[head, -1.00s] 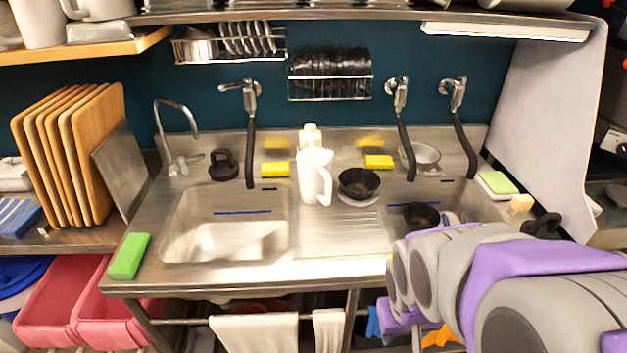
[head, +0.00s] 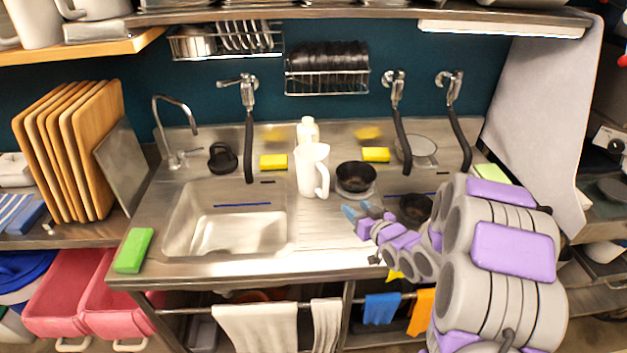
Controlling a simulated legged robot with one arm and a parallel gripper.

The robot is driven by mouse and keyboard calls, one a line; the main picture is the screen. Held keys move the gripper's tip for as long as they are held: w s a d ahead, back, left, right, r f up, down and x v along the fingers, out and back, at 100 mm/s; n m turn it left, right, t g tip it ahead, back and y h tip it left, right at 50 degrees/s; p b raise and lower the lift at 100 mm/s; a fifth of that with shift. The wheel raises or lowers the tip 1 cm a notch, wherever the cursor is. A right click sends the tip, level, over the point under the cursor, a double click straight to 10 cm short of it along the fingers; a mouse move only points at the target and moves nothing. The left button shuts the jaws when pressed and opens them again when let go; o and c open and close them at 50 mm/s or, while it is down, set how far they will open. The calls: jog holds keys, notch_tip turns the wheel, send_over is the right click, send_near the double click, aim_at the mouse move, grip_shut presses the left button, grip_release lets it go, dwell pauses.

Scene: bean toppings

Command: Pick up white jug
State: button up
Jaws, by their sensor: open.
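The white jug (head: 310,172) stands upright on the steel counter between the two sinks, its handle towards the right. My gripper (head: 362,212) has blue fingertips and is to the right of the jug and a little nearer the front, over the drainboard. It is open and apart from the jug, with nothing seen between its fingers. My grey and purple arm covers much of the right sink and the counter's front right.
A black bowl (head: 355,177) stands just right of the jug, behind my gripper. A white bottle (head: 308,130) is behind the jug. Yellow sponges (head: 273,162) lie along the back. The left sink (head: 226,225) is empty.

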jog(key=t+y, duration=0.2)
jog(key=b, duration=0.2)
send_near(328, 176)
jog(key=x, duration=0.6)
jog(key=shift+a+f, duration=0.1)
jog(key=shift+a, duration=0.1)
jog(key=shift+b+x, duration=0.9)
jog(key=shift+x, duration=2.2)
jog(key=shift+d, duration=0.2)
jog(key=shift+c, duration=0.3)
grip_shut()
